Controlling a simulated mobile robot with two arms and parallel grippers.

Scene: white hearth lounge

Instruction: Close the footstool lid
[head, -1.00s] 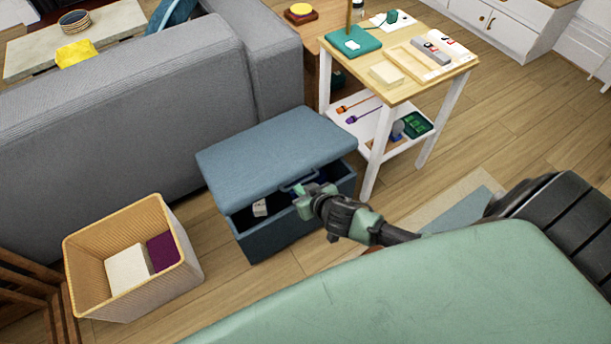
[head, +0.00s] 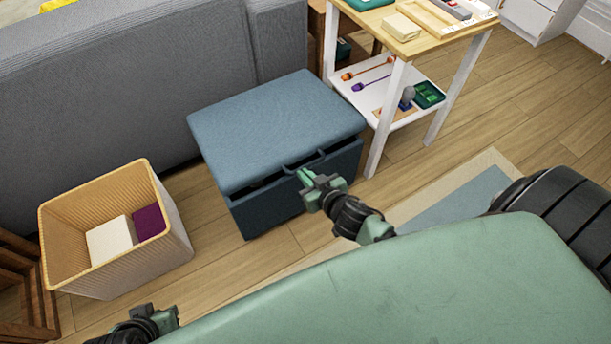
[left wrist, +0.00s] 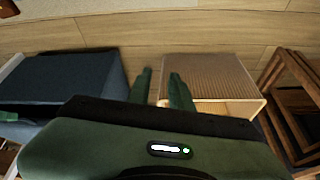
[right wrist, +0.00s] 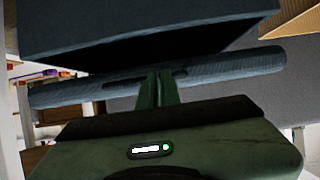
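The blue footstool stands in front of the grey sofa; its box (head: 270,205) is below a padded lid (head: 275,120). The lid is nearly down, with a thin dark gap along its front edge. A dark handle (head: 303,160) is on that edge. My right gripper (head: 310,180) is at the handle; in the right wrist view its fingers (right wrist: 158,78) are close together over the handle, on the lid's edge (right wrist: 230,70). My left gripper (left wrist: 160,80) is open and empty, apart from the footstool; part of it shows at the head view's bottom left.
A wicker basket (head: 70,235) with a white and a purple item stands left of the footstool. A small white-legged table (head: 400,85) stands close to its right. The sofa (head: 130,75) is behind. Floor in front is clear, with a rug (head: 450,205) at right.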

